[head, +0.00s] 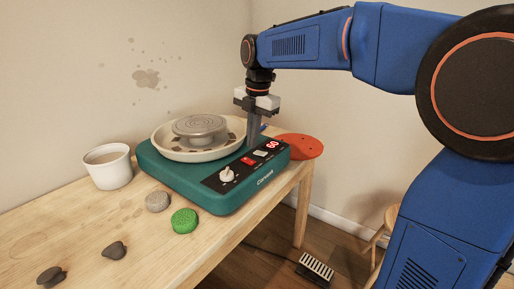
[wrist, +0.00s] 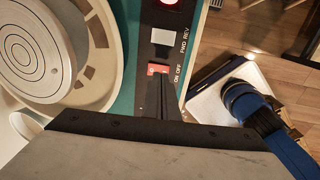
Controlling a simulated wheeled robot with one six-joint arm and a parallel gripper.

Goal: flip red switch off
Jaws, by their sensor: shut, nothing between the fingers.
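The red switch (head: 248,160) is on the dark control panel of a teal pottery wheel (head: 190,185). In the wrist view the red switch (wrist: 158,69) lies beside the ON OFF lettering, just beyond my fingertips and partly hidden by them. My gripper (head: 253,143) points down over the panel, close to the switch. Its fingers (wrist: 160,82) are shut with nothing between them. I cannot tell whether the fingertips touch the switch.
A white cup of liquid (head: 108,167), a grey sponge (head: 157,201), a green sponge (head: 184,220) and dark stones are on the wooden table (head: 140,235). An orange disc (head: 299,146) lies behind the wheel. A foot pedal (head: 316,268) is on the floor.

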